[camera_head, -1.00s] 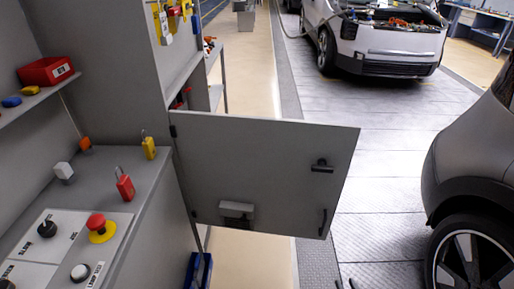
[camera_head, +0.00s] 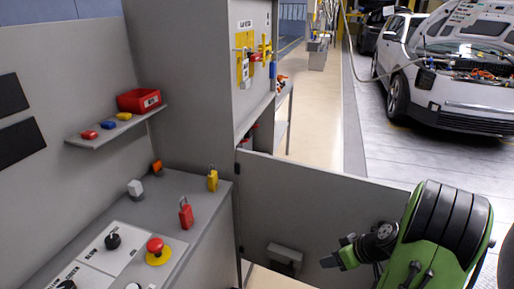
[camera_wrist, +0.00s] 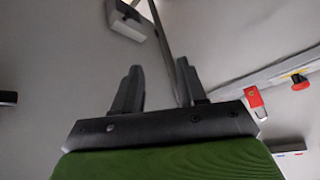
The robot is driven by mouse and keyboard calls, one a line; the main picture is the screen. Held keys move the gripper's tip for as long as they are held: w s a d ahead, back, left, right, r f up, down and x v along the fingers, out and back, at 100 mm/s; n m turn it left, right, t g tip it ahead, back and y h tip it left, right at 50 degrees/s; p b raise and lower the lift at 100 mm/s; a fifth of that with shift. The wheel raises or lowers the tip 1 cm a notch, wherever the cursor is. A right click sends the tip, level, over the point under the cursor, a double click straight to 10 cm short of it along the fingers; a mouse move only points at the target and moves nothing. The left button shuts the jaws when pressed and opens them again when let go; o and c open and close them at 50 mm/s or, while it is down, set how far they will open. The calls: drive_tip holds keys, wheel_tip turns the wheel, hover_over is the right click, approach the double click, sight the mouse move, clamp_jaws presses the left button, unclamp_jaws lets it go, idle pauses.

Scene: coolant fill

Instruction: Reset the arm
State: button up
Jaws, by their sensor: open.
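My gripper (camera_head: 330,262) is at the lower right of the head view, at the end of my green and black arm. It is in front of the grey open cabinet door (camera_head: 320,195). In the wrist view my gripper (camera_wrist: 160,80) shows two dark fingers spread apart with nothing between them. A grey box-like fitting on the door (camera_head: 285,254) lies left of my gripper in the head view. I cannot tell the exact gap between my gripper and the door.
A grey counter (camera_head: 205,190) at left bears a red padlock (camera_head: 186,214), a yellow padlock (camera_head: 212,180) and a red stop button (camera_head: 155,246). A shelf (camera_head: 90,138) holds a red bin (camera_head: 139,100). A white car (camera_head: 450,90) stands at the back right; the aisle floor (camera_head: 315,120) is clear.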

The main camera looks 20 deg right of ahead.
drive_tip(key=a+r+g, duration=0.1)
drive_tip(key=a+r, duration=0.8)
drive_tip(key=a, duration=0.1)
drive_tip(key=s+a+r+m+h+p, duration=0.1)
drive_tip(key=s+a+r+h+p, duration=0.1)
drive_tip(key=s+a+r, duration=0.9)
drive_tip(key=s+a+p, duration=0.1)
drive_tip(key=s+a, duration=0.1)
drive_tip(key=s, duration=0.1)
drive_tip(key=shift+a+r+m+h, duration=0.15)
drive_tip(key=shift+r+m+h, duration=0.1)
drive_tip(key=shift+m+h, duration=0.15)
